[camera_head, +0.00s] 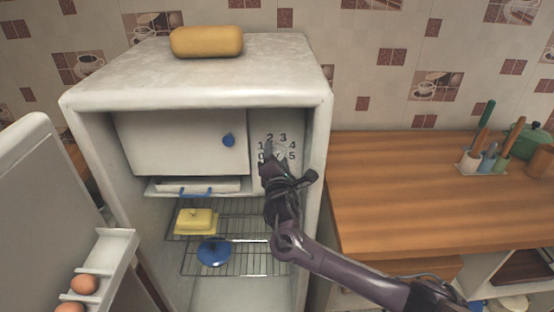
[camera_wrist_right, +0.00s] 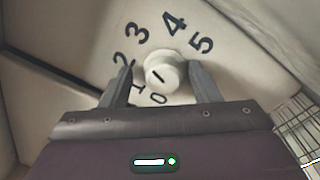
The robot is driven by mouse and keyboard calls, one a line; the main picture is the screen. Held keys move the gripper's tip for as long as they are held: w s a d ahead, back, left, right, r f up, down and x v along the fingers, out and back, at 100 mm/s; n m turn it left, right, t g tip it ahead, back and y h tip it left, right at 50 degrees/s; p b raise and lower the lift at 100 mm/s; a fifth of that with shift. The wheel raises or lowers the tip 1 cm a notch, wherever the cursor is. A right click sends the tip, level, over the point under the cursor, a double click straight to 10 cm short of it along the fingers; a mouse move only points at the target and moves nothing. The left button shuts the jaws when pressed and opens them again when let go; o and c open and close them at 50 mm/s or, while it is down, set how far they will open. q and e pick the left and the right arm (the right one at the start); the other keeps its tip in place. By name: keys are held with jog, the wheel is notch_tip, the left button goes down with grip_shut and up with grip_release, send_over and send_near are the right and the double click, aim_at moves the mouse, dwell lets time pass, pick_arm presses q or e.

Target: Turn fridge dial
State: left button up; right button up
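The fridge (camera_head: 200,75) stands with its door (camera_head: 40,190) swung open to the left. The dial (camera_wrist_right: 166,74) is a small white knob on the inner panel, ringed by black numbers 0 to 5; its dark pointer mark shows in the right wrist view. In the head view the dial is mostly hidden behind my right gripper (camera_head: 276,165). My right gripper also shows in the right wrist view (camera_wrist_right: 163,85), with its fingers apart on either side of the dial. I cannot tell whether the fingers touch it. My left gripper is not in view.
A wire shelf (camera_head: 240,262) below holds a yellow butter dish (camera_head: 196,222) and a blue lid-like item (camera_head: 213,252). Eggs (camera_head: 84,284) sit in the door rack. A wooden counter (camera_head: 420,190) lies right.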

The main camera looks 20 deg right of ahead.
jog(key=shift+f, duration=0.15)
jog(key=b+v, duration=0.1)
jog(key=v, duration=0.6)
jog(key=shift+s+a+b, duration=0.15)
jog(key=shift+s+b, duration=0.25)
